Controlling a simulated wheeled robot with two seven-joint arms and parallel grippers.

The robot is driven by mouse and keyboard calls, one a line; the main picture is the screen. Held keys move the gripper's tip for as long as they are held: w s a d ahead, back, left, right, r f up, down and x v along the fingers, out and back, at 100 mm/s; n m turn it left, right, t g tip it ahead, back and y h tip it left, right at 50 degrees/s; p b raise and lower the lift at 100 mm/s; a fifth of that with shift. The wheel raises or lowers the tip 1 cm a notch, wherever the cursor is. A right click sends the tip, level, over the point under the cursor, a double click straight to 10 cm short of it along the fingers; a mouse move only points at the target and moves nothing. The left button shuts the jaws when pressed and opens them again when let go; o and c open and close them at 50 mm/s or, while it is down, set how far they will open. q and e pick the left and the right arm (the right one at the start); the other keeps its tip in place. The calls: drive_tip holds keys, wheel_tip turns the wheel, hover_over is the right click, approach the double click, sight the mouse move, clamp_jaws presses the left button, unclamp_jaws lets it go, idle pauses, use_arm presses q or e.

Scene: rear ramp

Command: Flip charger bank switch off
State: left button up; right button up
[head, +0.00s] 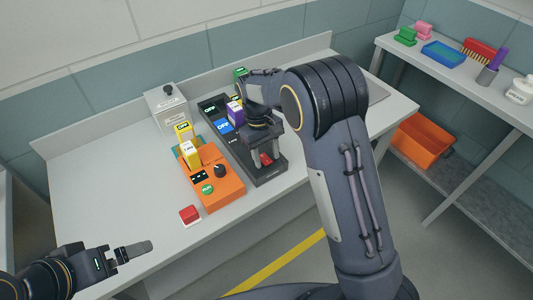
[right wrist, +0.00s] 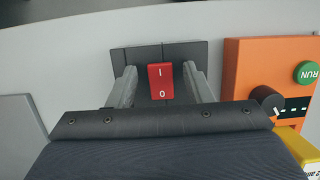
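The charger bank is a long black unit (head: 263,177) on the bench, with a red rocker switch (head: 266,159) near its front end. In the right wrist view the switch (right wrist: 161,80) shows the marks I and O. My right gripper (head: 268,155) points down over the front end of the bank. Its fingers are apart, one on each side of the switch, with gaps between them and it. I cannot tell which way the rocker is pressed. My left gripper (head: 132,250) is away at the lower left, holding nothing that I can see; its finger gap is unclear.
An orange control box (head: 222,190) with a green RUN button and black knob stands just left of the bank. Yellow and purple blocks stand nearby. A grey box (head: 166,108) stands behind. The bench's left part is clear.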

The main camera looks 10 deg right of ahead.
sight(263, 156)
drive_tip(key=v, duration=0.7)
drive_tip(key=shift+r+b, duration=0.15)
drive_tip(key=shift+b, duration=0.15)
drive_tip(key=shift+w+r, duration=0.1)
drive_tip(key=shift+r, duration=0.15)
drive_tip(key=s+d+r+m+t+y, duration=0.3)
drive_tip(key=s+d+r+y, duration=0.35)
drive_tip(key=s, duration=0.65)
drive_tip(key=s+f+m+t+h, duration=0.1)
drive_tip(key=s+t, duration=0.1)
drive_tip(key=s, duration=0.5)
drive_tip(key=s+d+f+m+t, duration=0.1)
drive_tip(key=s+t, duration=0.2)
drive_tip(key=s, duration=0.5)
drive_tip(key=shift+d+m+h, duration=0.15)
drive_tip(key=shift+m+h, duration=0.15)
drive_tip(key=shift+h, duration=0.05)
drive_tip(key=shift+s+f, duration=0.1)
drive_tip(key=shift+s, duration=0.05)
